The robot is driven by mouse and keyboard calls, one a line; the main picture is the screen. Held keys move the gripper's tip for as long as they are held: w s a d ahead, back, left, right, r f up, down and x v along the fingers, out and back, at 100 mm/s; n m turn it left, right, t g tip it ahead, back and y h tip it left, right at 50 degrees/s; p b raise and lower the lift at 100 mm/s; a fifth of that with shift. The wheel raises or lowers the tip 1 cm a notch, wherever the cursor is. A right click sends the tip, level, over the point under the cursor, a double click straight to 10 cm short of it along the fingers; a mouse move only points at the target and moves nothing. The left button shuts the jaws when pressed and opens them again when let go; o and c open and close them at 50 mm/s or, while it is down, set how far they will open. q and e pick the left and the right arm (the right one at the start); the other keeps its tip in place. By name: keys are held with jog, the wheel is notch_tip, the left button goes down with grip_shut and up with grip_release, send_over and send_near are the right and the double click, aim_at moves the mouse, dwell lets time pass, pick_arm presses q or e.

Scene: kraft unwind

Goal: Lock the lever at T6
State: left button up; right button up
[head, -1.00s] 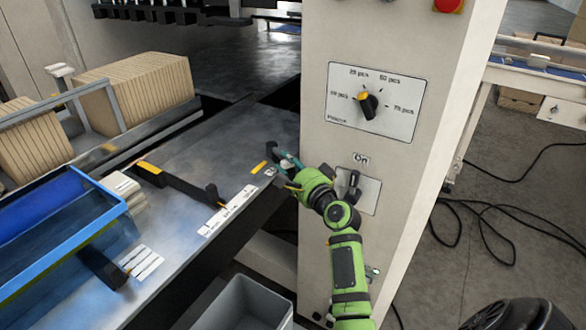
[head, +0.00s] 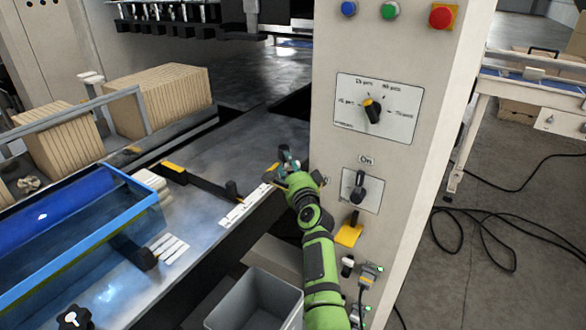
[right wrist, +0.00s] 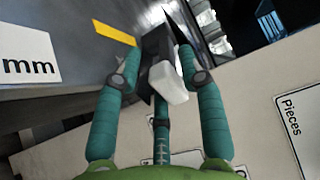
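My right gripper (head: 287,160) is at the right end of the machine's metal table (head: 215,150), beside the control column. In the right wrist view its teal fingers (right wrist: 160,70) stand apart. A pale, block-shaped knob (right wrist: 168,83) and a dark part are between them; the knob is close to the right finger. Whether the fingers press on it is unclear. The gripper hides most of this spot in the head view. A black lever (head: 203,183) with a yellow end lies further left on the table. I cannot read a T6 label. My left gripper is not in view.
The column carries a dial (head: 372,110), an On switch (head: 358,187) and coloured buttons. A blue tray (head: 140,215) and stacked boards (head: 165,98) are at left. A grey bin (head: 255,300) stands below the table edge. Cables (head: 470,230) lie on the floor at right.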

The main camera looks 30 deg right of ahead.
jog(key=shift+d+r, duration=0.1)
jog(key=shift+d, duration=0.05)
jog(key=shift+s+r, duration=0.1)
jog(key=shift+r, duration=0.3)
jog(key=r, duration=0.8)
jog(key=shift+a+r, duration=0.2)
jog(key=shift+r, duration=0.3)
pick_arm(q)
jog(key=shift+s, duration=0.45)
